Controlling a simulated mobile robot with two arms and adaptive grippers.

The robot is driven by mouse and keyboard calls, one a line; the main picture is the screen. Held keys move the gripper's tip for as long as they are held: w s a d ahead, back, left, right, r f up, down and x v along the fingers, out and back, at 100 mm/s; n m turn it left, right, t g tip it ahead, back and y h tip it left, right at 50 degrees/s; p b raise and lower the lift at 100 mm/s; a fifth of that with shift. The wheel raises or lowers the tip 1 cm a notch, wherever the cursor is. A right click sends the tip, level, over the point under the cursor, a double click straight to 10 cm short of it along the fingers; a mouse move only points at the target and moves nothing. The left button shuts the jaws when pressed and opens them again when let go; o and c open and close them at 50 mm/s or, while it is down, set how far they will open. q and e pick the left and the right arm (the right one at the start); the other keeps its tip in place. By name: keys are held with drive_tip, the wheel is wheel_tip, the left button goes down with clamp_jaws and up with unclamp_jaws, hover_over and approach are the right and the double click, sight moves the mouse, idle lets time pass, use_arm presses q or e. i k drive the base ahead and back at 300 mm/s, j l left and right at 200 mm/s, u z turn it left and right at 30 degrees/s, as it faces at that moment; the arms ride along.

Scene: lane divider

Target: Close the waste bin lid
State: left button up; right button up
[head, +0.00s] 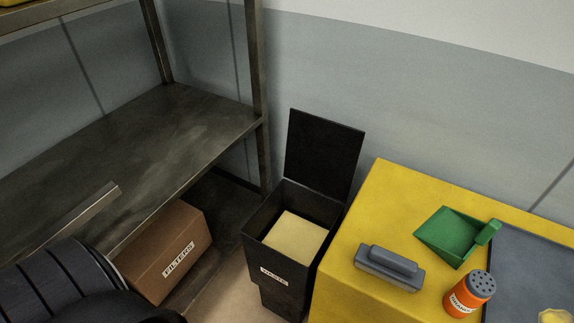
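The black waste bin (279,275) stands on the floor between the metal shelf and the yellow cabinet. Its lid (324,150) is open and stands nearly upright at the bin's back edge, near the wall. A pale yellow block or filling (295,238) shows inside the bin. A white label is on the bin's front. Neither of my grippers is in view.
A dark metal shelf (165,125) stands left, with a cardboard box (165,255) labelled FILTERS below. The yellow cabinet (370,215) at right carries a grey brush-like block (389,266), a green scoop (450,235), an orange shaker (469,295) and a grey mat (530,270).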

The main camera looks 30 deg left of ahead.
sight(322, 155)
drive_tip(key=u, duration=1)
